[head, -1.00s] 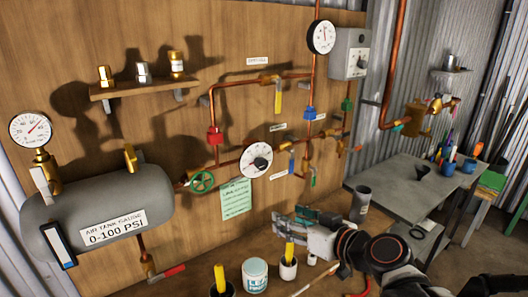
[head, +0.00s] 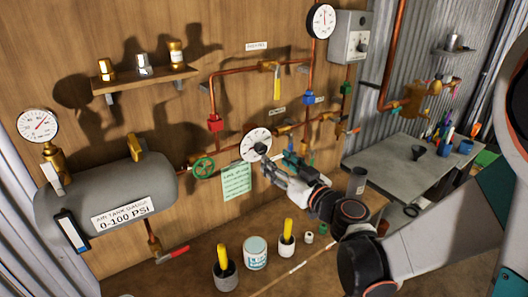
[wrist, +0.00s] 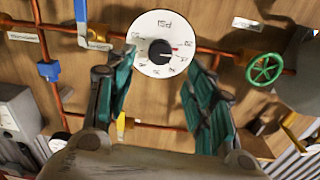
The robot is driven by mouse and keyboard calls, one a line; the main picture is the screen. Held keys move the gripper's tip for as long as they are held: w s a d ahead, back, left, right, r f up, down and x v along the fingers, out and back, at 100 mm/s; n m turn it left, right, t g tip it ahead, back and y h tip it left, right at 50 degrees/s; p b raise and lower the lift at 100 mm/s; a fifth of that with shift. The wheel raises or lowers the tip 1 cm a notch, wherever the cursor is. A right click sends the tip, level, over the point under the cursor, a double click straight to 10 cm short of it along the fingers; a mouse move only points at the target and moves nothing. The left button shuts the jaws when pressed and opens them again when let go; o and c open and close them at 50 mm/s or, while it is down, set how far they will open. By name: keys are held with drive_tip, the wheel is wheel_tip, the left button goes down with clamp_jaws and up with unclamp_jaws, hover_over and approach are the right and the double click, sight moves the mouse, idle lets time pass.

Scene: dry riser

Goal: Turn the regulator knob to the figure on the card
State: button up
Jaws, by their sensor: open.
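The regulator is a white round dial (head: 256,138) on the wooden panel with a black knob (head: 261,148) at its middle. In the wrist view the dial (wrist: 143,63) appears upside down, marked PSI, with the knob (wrist: 160,52) and a small red mark to its right. The green card (head: 237,181) hangs below the dial; its writing is too small to read. My gripper (head: 275,164) is open just in front of the dial, overlapping its lower right in the head view. In the wrist view its teal fingers (wrist: 162,80) are spread either side of the knob, apparently empty.
A green handwheel (head: 202,168) sits left of the dial, with copper pipes around. A grey air tank (head: 105,190) is at left. Cups (head: 226,275) and a paint tin (head: 255,251) stand on the bench below. A grey side table (head: 400,165) is at right.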

sight(263, 150)
drive_tip(key=x, duration=0.7)
drive_tip(key=shift+w+a, duration=0.15)
drive_tip(key=shift+w, duration=0.05)
drive_tip(key=c, duration=1.1)
